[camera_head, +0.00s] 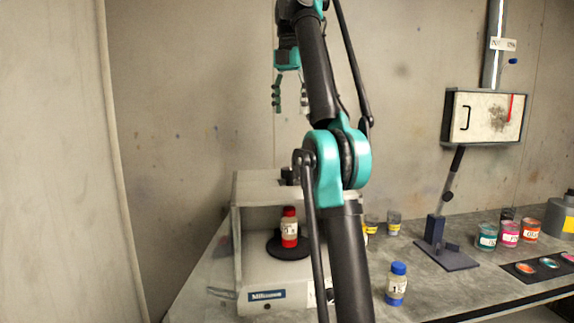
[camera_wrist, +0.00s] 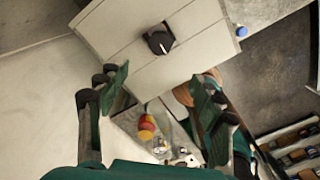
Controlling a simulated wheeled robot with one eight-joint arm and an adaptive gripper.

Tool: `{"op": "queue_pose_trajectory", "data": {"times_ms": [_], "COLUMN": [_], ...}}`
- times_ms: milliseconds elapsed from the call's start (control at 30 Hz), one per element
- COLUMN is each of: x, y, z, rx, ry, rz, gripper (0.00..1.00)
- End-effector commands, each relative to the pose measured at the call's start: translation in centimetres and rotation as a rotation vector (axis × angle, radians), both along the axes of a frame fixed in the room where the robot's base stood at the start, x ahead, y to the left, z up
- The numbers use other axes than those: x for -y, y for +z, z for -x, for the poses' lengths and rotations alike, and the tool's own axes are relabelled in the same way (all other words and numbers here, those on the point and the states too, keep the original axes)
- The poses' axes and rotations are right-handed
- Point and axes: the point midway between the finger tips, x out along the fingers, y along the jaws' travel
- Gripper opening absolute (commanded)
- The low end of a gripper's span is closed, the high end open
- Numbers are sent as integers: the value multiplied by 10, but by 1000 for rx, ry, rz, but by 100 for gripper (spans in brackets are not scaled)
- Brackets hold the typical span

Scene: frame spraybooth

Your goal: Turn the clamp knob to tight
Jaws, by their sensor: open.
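The clamp knob (camera_wrist: 157,41) is black and round with a pale pointer line, on the flat top of a white-grey machine (camera_wrist: 110,34). In the head view the dark knob (camera_head: 288,176) shows on the machine (camera_head: 262,187), partly behind my arm. My gripper (camera_head: 290,106) hangs high above the machine, apart from it, fingers pointing down. In the wrist view its two fingers (camera_wrist: 160,84) are spread and empty, with the knob beyond them toward the top of the picture. A red-capped bottle (camera_head: 289,228) stands on a black disc inside the machine's open front.
A blue-capped bottle (camera_head: 396,284) stands on the grey bench right of the machine. A stand (camera_head: 447,258), several paint jars (camera_head: 510,234) and a black palette (camera_head: 545,267) are farther right. A wall box (camera_head: 485,116) hangs above. The air around my gripper is clear.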

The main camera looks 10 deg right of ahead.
Motion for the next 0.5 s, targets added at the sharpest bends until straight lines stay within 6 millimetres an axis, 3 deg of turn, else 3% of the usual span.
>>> {"op": "queue_pose_trajectory", "data": {"times_ms": [500], "x": [0], "y": [-32], "z": [1], "rx": [0], "ry": [-1], "rz": [0], "gripper": [66]}}
